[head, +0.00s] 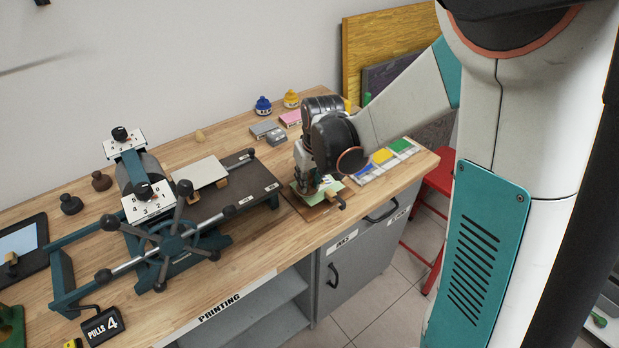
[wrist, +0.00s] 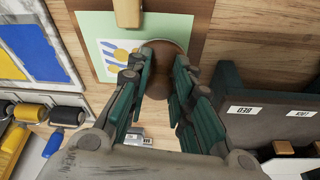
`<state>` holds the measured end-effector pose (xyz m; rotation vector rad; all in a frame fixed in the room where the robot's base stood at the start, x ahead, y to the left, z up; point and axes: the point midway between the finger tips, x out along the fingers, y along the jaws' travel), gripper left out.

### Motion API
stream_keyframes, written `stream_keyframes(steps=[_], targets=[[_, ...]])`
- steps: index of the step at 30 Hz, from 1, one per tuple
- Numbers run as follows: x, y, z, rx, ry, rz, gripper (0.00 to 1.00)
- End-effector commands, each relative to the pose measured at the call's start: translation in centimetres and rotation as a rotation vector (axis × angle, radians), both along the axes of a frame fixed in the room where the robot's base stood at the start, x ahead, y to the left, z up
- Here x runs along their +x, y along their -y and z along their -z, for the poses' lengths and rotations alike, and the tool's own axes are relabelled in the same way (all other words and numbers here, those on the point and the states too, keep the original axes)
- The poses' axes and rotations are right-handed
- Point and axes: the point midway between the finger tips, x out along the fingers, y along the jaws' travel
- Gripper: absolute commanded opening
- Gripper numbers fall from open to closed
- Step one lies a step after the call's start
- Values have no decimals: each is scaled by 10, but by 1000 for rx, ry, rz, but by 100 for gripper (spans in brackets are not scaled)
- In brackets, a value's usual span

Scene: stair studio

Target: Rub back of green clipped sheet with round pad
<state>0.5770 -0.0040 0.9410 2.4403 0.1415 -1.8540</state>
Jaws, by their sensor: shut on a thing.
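The green sheet (wrist: 100,24) lies on a wooden board at the bench's right front; it also shows below my arm in the head view (head: 328,190). A wooden clip (wrist: 127,12) holds its edge. A pale patch with yellow and blue shapes (wrist: 118,48) shows on it. My gripper (wrist: 162,62) is shut on the round brown pad (wrist: 173,47), which is at the sheet's corner and partly hidden by the fingers. I cannot tell whether the pad touches the sheet. In the head view, my gripper (head: 304,180) is low over the sheet, its fingertips mostly hidden.
A press with a spoked wheel (head: 172,243) stands left of the sheet. Coloured ink slabs (head: 384,156) are to its right, with rollers (wrist: 68,116) beside them. Two dark round-based tools (head: 70,204) stand at the back left. The bench's front edge is close to the sheet.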

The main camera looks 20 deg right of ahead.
Motion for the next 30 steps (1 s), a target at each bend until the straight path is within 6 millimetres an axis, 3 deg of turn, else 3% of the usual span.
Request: stream_keyframes(steps=[30], targets=[[0,0,-69,0,0,0,2]])
